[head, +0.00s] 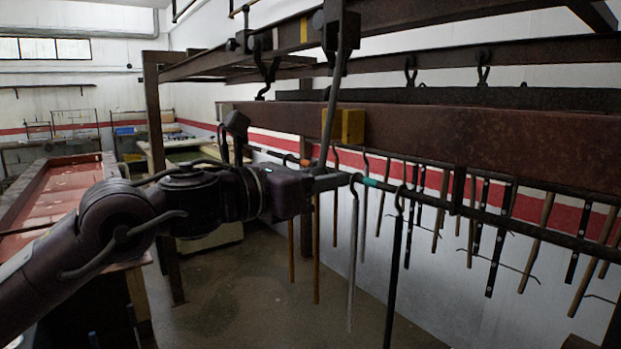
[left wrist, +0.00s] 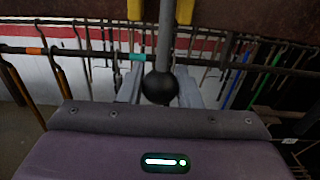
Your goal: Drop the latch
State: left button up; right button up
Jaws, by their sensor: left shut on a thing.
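The latch is a long dark lever (head: 340,85) hanging from a pivot on the upper beam, slightly slanted. Its lower end carries a black ball knob (left wrist: 160,88). My left gripper (head: 325,181) is shut at the lever's lower end. In the left wrist view its grey fingers stand on both sides of the knob. A yellow bracket (head: 350,126) sits on the rusty beam; in the left wrist view the lever runs between its two yellow cheeks (left wrist: 184,11). Whether the lever is seated there I cannot tell. My right gripper is not in view.
A dark rail (head: 455,208) with teal and orange bands runs close by the left gripper. Several hooked rods (head: 395,265) hang from it. The rusty beam (head: 500,140) lies above. A red-topped table (head: 60,190) stands at left; open floor lies below.

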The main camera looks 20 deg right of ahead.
pick_arm(q)
jog(key=x, duration=0.4)
jog(key=shift+w+d+f, duration=0.1)
jog(key=shift+d+f, duration=0.05)
jog(key=o, duration=0.9)
jog(key=shift+f, duration=0.1)
